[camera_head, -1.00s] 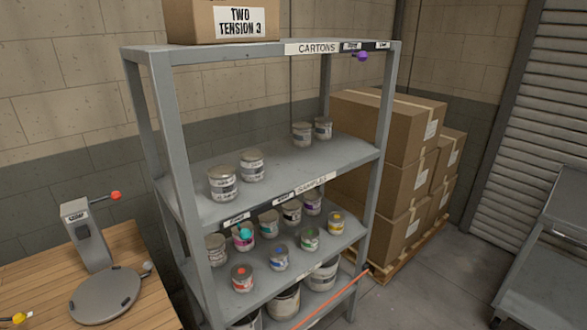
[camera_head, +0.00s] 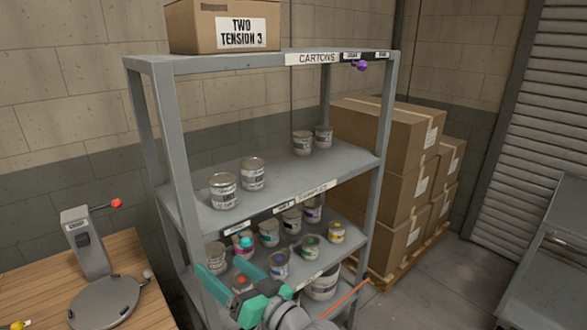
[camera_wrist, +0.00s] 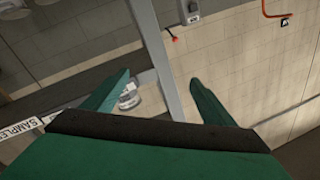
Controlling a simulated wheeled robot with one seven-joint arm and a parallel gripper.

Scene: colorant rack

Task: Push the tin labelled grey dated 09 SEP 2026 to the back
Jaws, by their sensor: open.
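Several pale tins with grey-and-white labels stand on the SAMPLES shelf: one at front left (camera_head: 223,191), one beside it (camera_head: 252,174), and two further right (camera_head: 302,142) (camera_head: 323,136). Their dates are too small to read, so I cannot tell which is grey 09 SEP 2026. My gripper (camera_head: 223,254) is open, with teal fingers, in front of the lower shelf at the lower middle of the head view. It hides part of the lower tins. In the wrist view, a tin (camera_wrist: 130,95) shows beyond the open fingers (camera_wrist: 158,82), partly behind the left one, apart from them.
The lower shelf holds several colour-marked tins, including a yellow-marked tin (camera_head: 336,233). Grey rack posts (camera_head: 176,150) flank the shelves. The upper shelf has bare room in its middle (camera_head: 300,170). A wooden bench (camera_head: 120,255) stands at left, stacked cartons (camera_head: 385,150) at right.

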